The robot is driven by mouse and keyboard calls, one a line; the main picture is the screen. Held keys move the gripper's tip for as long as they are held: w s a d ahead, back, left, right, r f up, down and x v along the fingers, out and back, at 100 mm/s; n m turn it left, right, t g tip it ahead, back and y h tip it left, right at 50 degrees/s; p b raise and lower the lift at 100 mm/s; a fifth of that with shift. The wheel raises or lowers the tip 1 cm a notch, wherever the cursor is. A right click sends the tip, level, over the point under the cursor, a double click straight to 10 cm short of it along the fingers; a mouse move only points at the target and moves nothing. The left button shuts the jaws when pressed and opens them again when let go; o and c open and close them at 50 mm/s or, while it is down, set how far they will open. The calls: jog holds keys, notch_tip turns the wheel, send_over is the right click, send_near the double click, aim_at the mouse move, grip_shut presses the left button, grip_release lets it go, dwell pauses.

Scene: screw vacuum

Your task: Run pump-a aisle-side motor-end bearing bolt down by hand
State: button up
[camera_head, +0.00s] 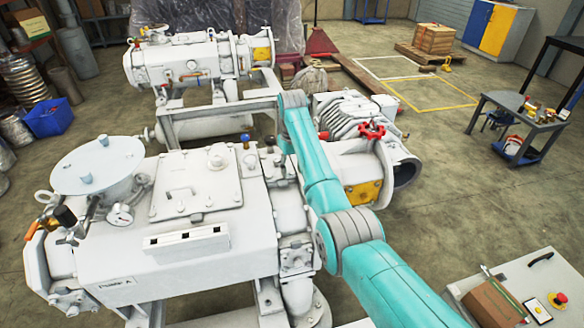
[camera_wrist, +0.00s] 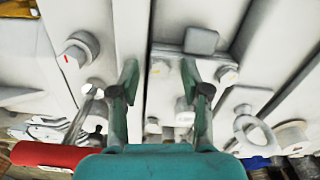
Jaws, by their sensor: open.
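Pump A (camera_head: 180,250), a large pale grey-white machine with a "Pump A" label, fills the lower left of the head view. My teal arm reaches over its right end; my gripper is hidden there. In the wrist view my gripper (camera_wrist: 160,90) is open, its two fingers apart with nothing between the tips. A flat pale housing lies beyond them. A bolt head with a red mark (camera_wrist: 78,50) sits left of the fingers. Which is the task's bolt, I cannot tell.
In the wrist view, a red cylinder (camera_wrist: 45,155) is at lower left and a pale ring (camera_wrist: 258,132) at right. In the head view, a finned motor-like unit with a red handwheel (camera_head: 371,131) stands beside my arm, and a grey cart (camera_head: 520,285) at lower right.

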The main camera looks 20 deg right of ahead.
aim_at(292, 172)
grip_shut()
jog(key=shift+m, duration=2.4)
grip_release()
jog(key=shift+r, duration=3.75)
